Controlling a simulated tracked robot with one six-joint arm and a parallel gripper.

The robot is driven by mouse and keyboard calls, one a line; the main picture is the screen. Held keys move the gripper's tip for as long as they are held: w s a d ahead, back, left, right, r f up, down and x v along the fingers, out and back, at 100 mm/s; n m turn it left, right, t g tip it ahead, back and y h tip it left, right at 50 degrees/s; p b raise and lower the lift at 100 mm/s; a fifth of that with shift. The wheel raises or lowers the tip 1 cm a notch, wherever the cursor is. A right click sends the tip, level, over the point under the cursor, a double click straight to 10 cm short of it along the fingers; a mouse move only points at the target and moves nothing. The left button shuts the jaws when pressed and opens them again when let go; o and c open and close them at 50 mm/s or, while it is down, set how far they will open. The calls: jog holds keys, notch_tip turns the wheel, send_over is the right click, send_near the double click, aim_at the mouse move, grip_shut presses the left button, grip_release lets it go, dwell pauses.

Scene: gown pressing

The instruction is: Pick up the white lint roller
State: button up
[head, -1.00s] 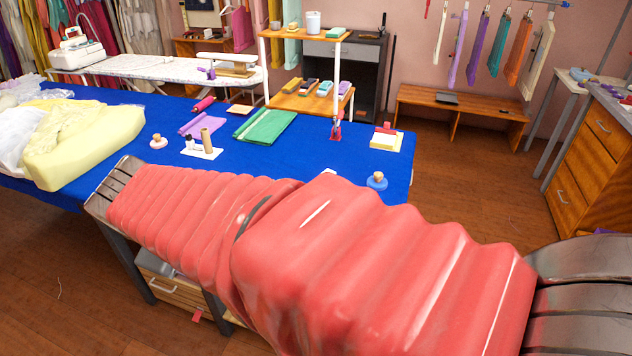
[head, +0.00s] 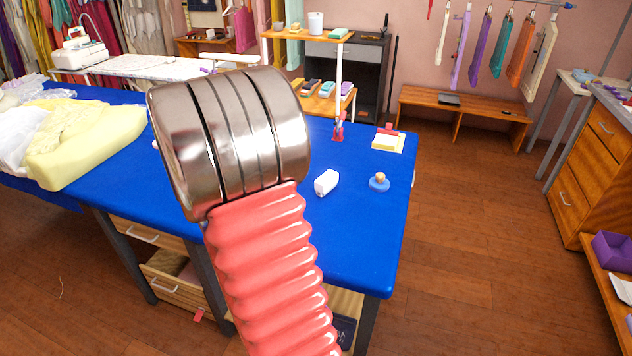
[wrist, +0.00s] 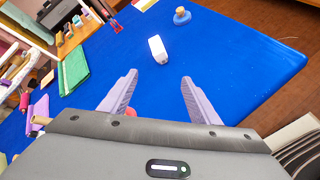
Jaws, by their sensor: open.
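A small white block-like object, the likely lint roller (head: 326,182), lies on the blue table (head: 360,240) near its right end. It also shows in the wrist view (wrist: 158,49), just beyond my fingertips and roughly centred between them. No handle can be made out on it. In the head view my arm hides the gripper.
A blue round piece with a wooden knob (head: 379,182) stands just right of the white object. A yellow pad with a red item (head: 387,141) and a red tool (head: 338,128) lie behind. Green folded cloth (wrist: 73,70) lies left in the wrist view. Blue cloth around the white object is clear.

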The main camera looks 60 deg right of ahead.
jog(key=d+f+n+h, duration=0.2)
jog(key=d+f+n, duration=0.3)
jog(key=d, duration=0.5)
jog(key=n, duration=0.2)
send_near(319, 181)
jog(key=shift+h, duration=0.3)
jog(key=x, duration=0.4)
jog(key=shift+f, duration=0.3)
jog(key=shift+x, duration=4.3)
jog(key=shift+s, duration=0.15)
jog(key=shift+s+x, duration=0.1)
jog(key=shift+x, duration=1.2)
jog(key=shift+s+x, duration=0.15)
jog(key=shift+x, duration=1.15)
jog(key=shift+a+f, duration=0.1)
